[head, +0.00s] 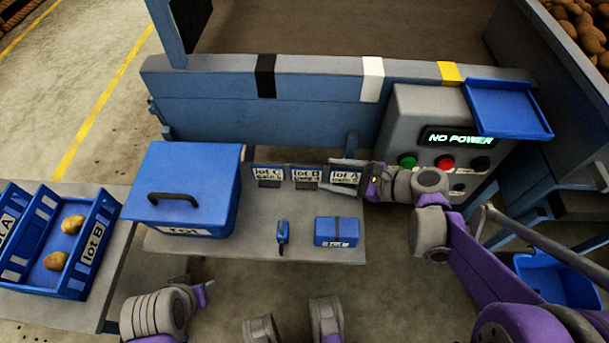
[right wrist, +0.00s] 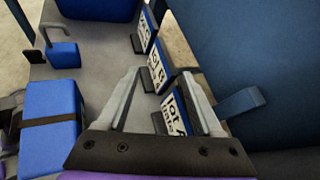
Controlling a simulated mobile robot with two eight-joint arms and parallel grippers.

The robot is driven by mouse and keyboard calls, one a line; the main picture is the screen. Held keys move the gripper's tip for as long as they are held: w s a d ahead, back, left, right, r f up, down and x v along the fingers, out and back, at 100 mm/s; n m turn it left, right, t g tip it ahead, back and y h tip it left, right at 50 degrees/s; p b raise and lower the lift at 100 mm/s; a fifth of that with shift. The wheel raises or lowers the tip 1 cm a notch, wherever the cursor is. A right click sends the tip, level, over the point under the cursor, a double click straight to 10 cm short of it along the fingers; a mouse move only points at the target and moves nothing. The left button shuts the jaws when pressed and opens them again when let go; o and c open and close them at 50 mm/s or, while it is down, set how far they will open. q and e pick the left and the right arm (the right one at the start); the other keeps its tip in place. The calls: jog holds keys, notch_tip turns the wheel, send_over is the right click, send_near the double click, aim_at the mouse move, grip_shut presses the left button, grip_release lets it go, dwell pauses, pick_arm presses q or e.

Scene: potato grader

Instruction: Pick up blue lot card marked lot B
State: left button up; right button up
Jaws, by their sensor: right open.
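The blue lot card marked lot B (head: 306,174) stands upright in a dark holder on the grey table, the middle one of three cards. In the right wrist view, this lot B card (right wrist: 157,72) is just beyond my fingertips. My right gripper (right wrist: 160,80) is open, with the lot A card (right wrist: 173,113) between its spread fingers. In the head view, my right gripper (head: 362,184) is beside the lot A card (head: 345,176) and partly covers it. My left gripper (head: 204,291) is low at the left, and its jaws cannot be made out.
The lot C card (head: 267,174) stands left of lot B. A blue lidded box (head: 185,180), a small blue handled tool (head: 282,237) and a strapped blue box (head: 336,231) are on the table. A blue rail (head: 220,125) runs behind. A control panel (head: 405,130) is at right.

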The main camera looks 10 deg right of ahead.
aim_at(312, 168)
jog(key=b+x, duration=0.1)
jog(key=x, duration=0.2)
jog(key=b+x, duration=0.1)
jog(key=x, duration=0.3)
jog(key=shift+w+d+r, duration=0.2)
jog(key=shift+w+r, duration=0.05)
jog(key=shift+w, duration=0.05)
grip_shut()
jog(key=shift+s, duration=0.1)
dwell(1.0)
